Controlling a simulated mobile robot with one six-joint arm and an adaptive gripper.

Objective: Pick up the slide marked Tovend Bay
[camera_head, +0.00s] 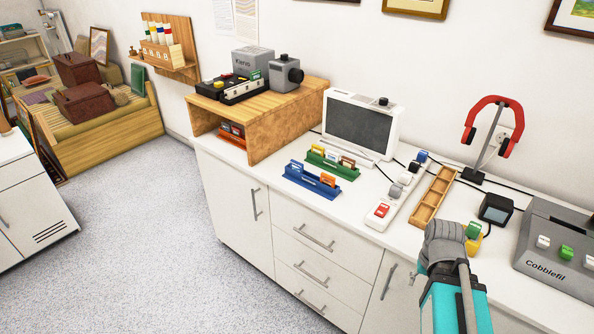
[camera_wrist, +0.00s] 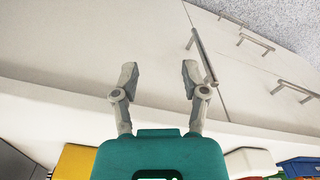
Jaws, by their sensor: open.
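Small slides stand in racks on the counter; their marks are too small to read, so I cannot tell which is Tovend Bay. A blue rack (camera_head: 300,186) holds a blue slide (camera_head: 295,169) and an orange slide (camera_head: 327,180). A green rack (camera_head: 345,172) behind it holds several slides, one yellow (camera_head: 318,150). More reddish slides (camera_head: 232,128) stand under the wooden shelf. My gripper (camera_wrist: 159,78) is open and empty in the wrist view, with the cabinet front beyond its fingers. In the head view my arm is at the lower right, well apart from the racks; its fingertips cannot be made out.
An empty compartmented wooden tray (camera_head: 434,196) and a white power strip (camera_head: 398,200) lie between my arm and the racks. A screen box (camera_head: 362,125) stands behind the racks. Red headphones on a stand (camera_head: 490,140) and a grey Cobblefil machine (camera_head: 558,250) are at right.

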